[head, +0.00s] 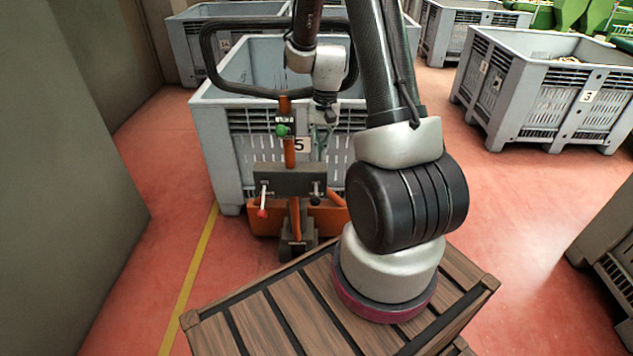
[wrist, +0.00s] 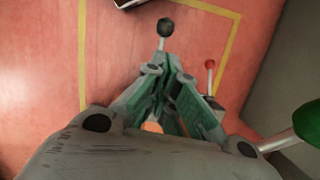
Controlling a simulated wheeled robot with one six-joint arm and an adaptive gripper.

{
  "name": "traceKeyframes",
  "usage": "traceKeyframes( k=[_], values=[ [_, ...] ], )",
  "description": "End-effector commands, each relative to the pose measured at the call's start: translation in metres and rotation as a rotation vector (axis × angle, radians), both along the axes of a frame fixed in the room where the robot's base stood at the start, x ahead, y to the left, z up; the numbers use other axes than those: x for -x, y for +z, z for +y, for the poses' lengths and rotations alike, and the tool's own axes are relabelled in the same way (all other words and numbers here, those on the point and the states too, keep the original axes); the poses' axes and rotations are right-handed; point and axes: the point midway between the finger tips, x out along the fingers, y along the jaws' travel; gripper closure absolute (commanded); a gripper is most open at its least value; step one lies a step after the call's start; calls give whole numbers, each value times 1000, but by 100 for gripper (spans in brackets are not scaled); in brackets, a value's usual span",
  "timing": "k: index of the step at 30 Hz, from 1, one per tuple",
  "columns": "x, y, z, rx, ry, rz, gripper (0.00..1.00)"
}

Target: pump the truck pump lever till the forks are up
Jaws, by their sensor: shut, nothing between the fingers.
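The truck has an orange post (head: 289,150) with a black loop handle (head: 212,62) and a dark block (head: 283,181) low on it. Three knobbed levers show: a green knob (head: 283,130) high on the post, a red knob (head: 262,213) at lower left and a black knob (head: 315,199) at lower right. I cannot tell which is the pump lever. My gripper (head: 325,118) hangs right of the post above the black knob. In the wrist view my gripper (wrist: 164,60) is shut and empty, its tips close to the black knob (wrist: 166,27); contact is unclear. The forks are hidden.
A grey crate (head: 215,135) stands behind the truck. Another grey crate (head: 490,105) is at right. A slatted wooden surface (head: 255,325) lies in front, below my arm. A grey wall (head: 60,200) is at left. Red floor with a yellow line (head: 190,275) is clear between.

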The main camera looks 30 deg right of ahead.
Motion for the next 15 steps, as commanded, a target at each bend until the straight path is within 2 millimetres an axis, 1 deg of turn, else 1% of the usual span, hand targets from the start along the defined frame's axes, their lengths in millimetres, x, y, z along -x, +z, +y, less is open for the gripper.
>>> traceKeyframes(
  k=[5, 8, 11, 15],
  values=[
    [1, -2, 1, 0, 1, 1, 100],
    [2, -10, 2, -1, 3, 3, 100],
    [5, -25, 5, -1, 3, 5, 100],
    [9, -51, 10, -1, 3, 5, 100]
  ],
)
